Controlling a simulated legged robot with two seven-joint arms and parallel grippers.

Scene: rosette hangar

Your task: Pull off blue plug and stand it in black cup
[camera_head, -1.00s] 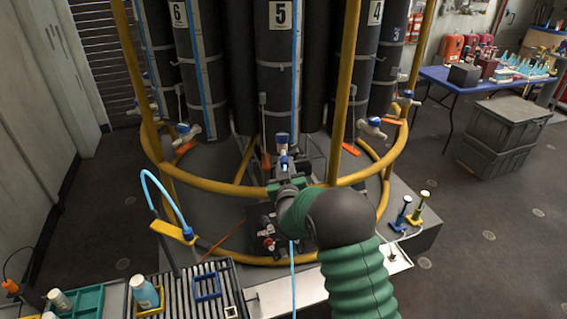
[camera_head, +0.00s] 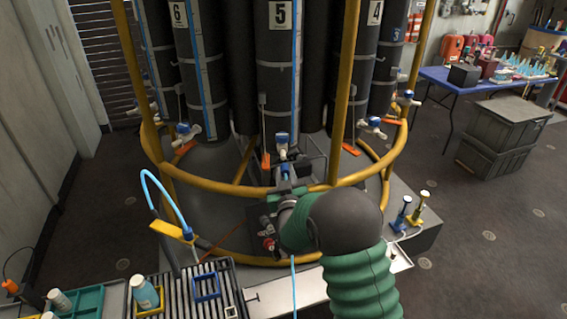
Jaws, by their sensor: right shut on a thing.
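My right gripper (camera_head: 287,180) reaches in from the lower right over the yellow rail, at the foot of the black column marked 5. Its jaws are shut on a small blue piece (camera_head: 285,168), which I take to be the blue plug. The plug is mostly hidden by the jaws, and I cannot tell whether it is still joined to the blue-and-white valve (camera_head: 282,141) right behind it. I cannot make out a black cup; my right arm covers part of the area in front. My left gripper is out of view.
A yellow ring rail (camera_head: 225,189) and upright posts surround the columns. A yellow clip with a blue hose (camera_head: 165,185) stands at left. A slatted rack (camera_head: 190,287) lies at front left. Blue and yellow pump-like pieces (camera_head: 412,208) stand at right. Open floor lies beyond.

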